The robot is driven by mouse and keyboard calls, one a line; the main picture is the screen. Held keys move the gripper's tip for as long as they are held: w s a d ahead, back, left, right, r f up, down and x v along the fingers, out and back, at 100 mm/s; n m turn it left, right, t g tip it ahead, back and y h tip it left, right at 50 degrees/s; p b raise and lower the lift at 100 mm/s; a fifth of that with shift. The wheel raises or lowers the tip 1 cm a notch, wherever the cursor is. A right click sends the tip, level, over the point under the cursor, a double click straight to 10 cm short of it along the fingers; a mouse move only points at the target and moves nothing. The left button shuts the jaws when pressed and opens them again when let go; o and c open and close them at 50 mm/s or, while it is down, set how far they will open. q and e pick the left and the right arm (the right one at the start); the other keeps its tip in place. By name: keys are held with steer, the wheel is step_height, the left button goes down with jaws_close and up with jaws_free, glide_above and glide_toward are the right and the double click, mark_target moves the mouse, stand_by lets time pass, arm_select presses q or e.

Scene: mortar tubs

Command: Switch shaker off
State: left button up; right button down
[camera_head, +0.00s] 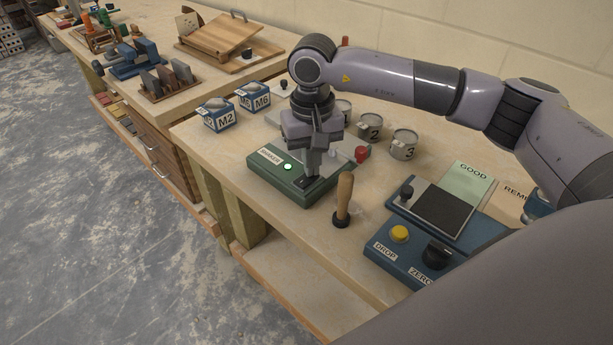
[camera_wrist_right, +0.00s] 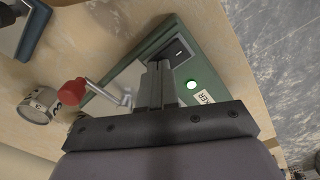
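The shaker (camera_head: 265,170) is a green box with a grey top plate on the bench, and it also shows in the right wrist view (camera_wrist_right: 210,55). Its indicator light (camera_head: 288,167) glows green in both views (camera_wrist_right: 192,85). A black rocker switch (camera_wrist_right: 181,51) sits in a dark plate near the box's end. My right gripper (camera_head: 312,172) points down over the switch end of the shaker, its fingers together and empty (camera_wrist_right: 157,72). The fingertips are close to the switch; I cannot tell whether they touch it. My left gripper is not in view.
A red-knobbed crank (camera_head: 361,154) is on the shaker's far side. Numbered tins (camera_head: 403,146) stand behind it, M-labelled blue blocks (camera_head: 219,115) to the left. A wooden-handled tool (camera_head: 343,198) stands upright close to the right. A blue DROP/ZERO device (camera_head: 385,252) lies further right.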

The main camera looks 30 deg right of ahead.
steer(key=shift+f, duration=0.25)
steer(key=shift+r, duration=0.15)
steer(key=shift+r+p, duration=1.85)
steer(key=shift+r, duration=1.6)
steer(key=shift+f, duration=0.1)
